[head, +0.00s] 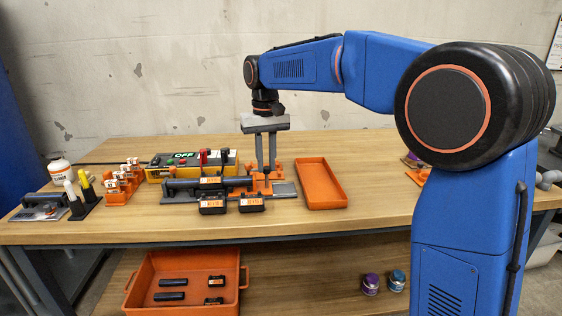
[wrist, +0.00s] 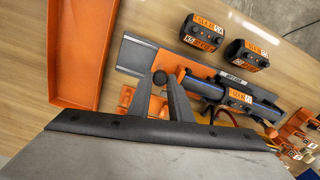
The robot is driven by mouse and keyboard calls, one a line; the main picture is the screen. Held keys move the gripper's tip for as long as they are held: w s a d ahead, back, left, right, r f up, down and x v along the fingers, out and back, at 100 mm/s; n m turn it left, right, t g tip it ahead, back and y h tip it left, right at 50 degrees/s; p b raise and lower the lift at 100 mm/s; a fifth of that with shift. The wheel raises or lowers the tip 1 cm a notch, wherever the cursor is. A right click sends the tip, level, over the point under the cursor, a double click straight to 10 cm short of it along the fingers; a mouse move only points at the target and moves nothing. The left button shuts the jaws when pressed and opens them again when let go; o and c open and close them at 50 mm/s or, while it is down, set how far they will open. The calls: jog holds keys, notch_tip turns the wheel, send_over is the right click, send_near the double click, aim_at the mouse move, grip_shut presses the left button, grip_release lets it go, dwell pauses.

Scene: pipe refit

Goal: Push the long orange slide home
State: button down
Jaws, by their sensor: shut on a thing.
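The pipe fixture sits on the workbench, with a dark pipe (head: 208,184) lying along it; in the wrist view it shows as a dark, blue-edged length (wrist: 262,106). The long orange slide (head: 264,187) is at the right end of the pipe; orange parts of it show beside my fingers in the wrist view (wrist: 138,101). My gripper (head: 265,170) points straight down over this end, its two fingers close together and shut on the slide. The fingers hide much of the slide, so I cannot tell how far in it sits.
Two dark labelled blocks (head: 212,206) (head: 251,204) stand in front of the fixture. An empty orange tray (head: 320,184) lies to its right. A yellow switch box (head: 190,166) stands behind, and small orange holders (head: 122,182) stand left. An orange crate (head: 186,265) is on the lower shelf.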

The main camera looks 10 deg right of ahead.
jog(key=shift+a, duration=0.55)
jog(key=c, duration=1.6)
grip_release()
jog(key=shift+r, duration=0.1)
notch_tip(320, 180, up, 17)
jog(key=shift+r, duration=0.1)
